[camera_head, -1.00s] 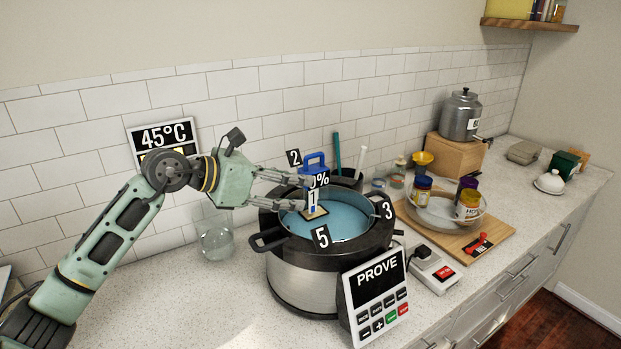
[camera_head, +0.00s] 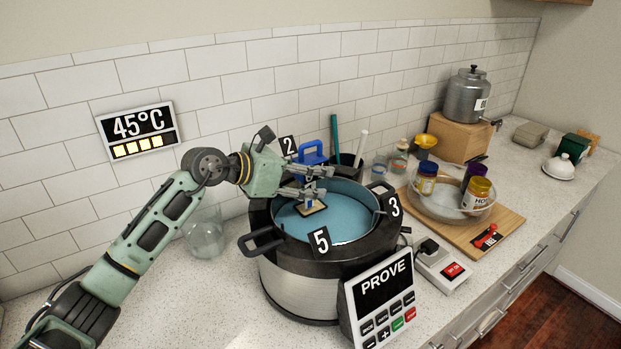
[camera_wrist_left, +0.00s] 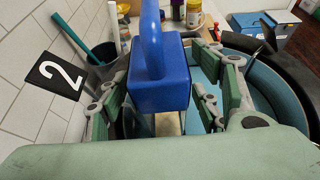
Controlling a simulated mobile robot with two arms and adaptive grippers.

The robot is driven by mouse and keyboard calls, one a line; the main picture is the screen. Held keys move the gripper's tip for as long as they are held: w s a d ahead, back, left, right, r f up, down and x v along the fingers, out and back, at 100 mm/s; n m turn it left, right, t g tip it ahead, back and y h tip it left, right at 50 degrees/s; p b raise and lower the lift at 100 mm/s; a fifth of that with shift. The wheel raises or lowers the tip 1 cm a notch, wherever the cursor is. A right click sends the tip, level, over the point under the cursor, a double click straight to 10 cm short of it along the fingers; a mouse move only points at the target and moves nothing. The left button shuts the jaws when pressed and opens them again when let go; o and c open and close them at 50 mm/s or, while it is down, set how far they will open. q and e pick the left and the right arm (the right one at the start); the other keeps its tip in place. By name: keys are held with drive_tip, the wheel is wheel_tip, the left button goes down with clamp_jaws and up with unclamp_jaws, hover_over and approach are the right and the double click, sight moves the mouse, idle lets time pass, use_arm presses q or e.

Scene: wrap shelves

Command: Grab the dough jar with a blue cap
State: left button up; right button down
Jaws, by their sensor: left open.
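A blue block-shaped cap with a raised loop handle (camera_head: 312,152) shows at the back of the large pot (camera_head: 290,270), just behind my left gripper (camera_head: 326,183). In the left wrist view the blue cap (camera_wrist_left: 160,85) fills the middle, in line between the two spread green fingers. The body under it is mostly hidden; I cannot tell if the fingers touch it. My left gripper is open over the pot's blue inside, above a small tan plate with a blue part (camera_head: 312,208). A small jar with a blue lid (camera_head: 427,179) stands in the glass bowl. My right gripper is not in view.
The glass bowl (camera_head: 446,213) also holds purple- and yellow-lidded jars, on a wooden board (camera_head: 510,222). A PROVE control panel (camera_head: 382,300) leans before the pot. A clear glass jar (camera_head: 205,240) stands left. Utensils (camera_head: 335,135) rise behind the pot. The left front counter is clear.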

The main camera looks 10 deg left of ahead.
use_arm(q)
drive_tip(key=shift+w+d+f, duration=0.15)
drive_tip(key=shift+w+d, duration=0.05)
drive_tip(key=shift+d, duration=0.1)
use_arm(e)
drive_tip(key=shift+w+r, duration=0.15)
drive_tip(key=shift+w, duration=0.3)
use_arm(q)
drive_tip(key=shift+s, duration=0.1)
drive_tip(key=shift+c, duration=0.3)
drive_tip(key=c, duration=0.6)
clamp_jaws()
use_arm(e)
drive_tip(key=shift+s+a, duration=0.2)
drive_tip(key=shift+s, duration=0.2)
use_arm(q)
drive_tip(key=shift+r, duration=0.25)
